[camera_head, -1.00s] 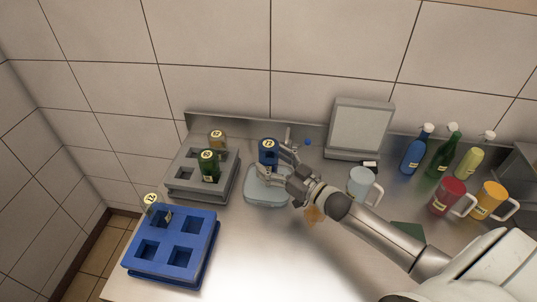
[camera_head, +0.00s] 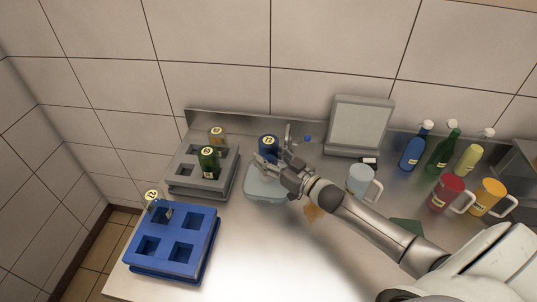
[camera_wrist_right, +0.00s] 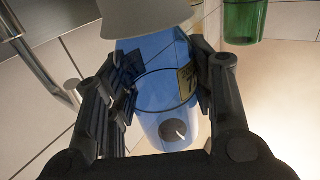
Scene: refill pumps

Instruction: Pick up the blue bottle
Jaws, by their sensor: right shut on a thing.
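The blue bottle (camera_head: 268,153) with a yellow numbered label is at the back of the pale grey-blue tray (camera_head: 266,190). Whether it touches the tray is hidden by my fingers. My right gripper (camera_head: 274,150) reaches it from the right and is shut on it. In the right wrist view the blue bottle (camera_wrist_right: 162,85) lies between the two black fingers (camera_wrist_right: 165,95), with its yellow label facing right. A beige rounded thing covers its upper end there. My left gripper is not in view.
A grey rack (camera_head: 184,188) with green (camera_head: 209,163) and amber bottles is on the left, a blue rack (camera_head: 203,220) in front. A grey panel (camera_head: 360,123), white mug (camera_head: 359,181), red and yellow mugs and several pump bottles stand to the right.

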